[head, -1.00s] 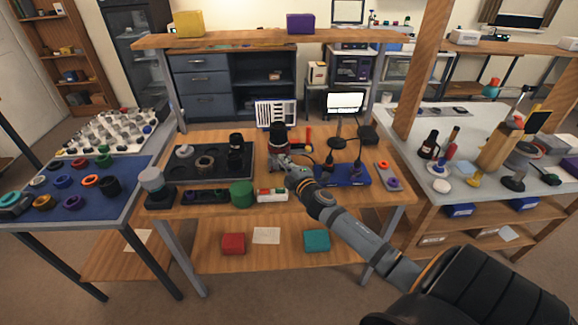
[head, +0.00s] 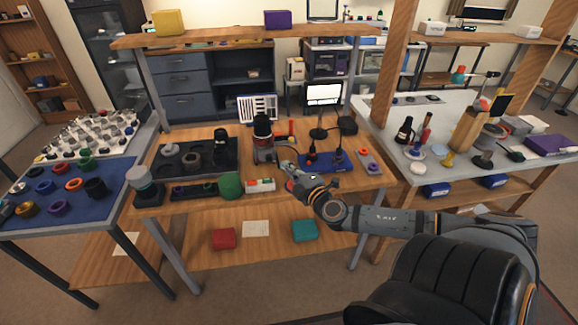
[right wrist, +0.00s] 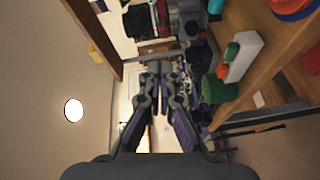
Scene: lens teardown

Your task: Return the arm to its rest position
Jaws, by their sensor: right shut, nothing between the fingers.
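My right arm reaches in from the lower right in the head view. My left arm and left gripper are not in the head view.
The wooden bench holds a black tray (head: 173,172), a green cylinder (head: 231,186), a blue mat (head: 342,165) and a lamp (head: 320,96). A white side table (head: 380,140) is at the right.

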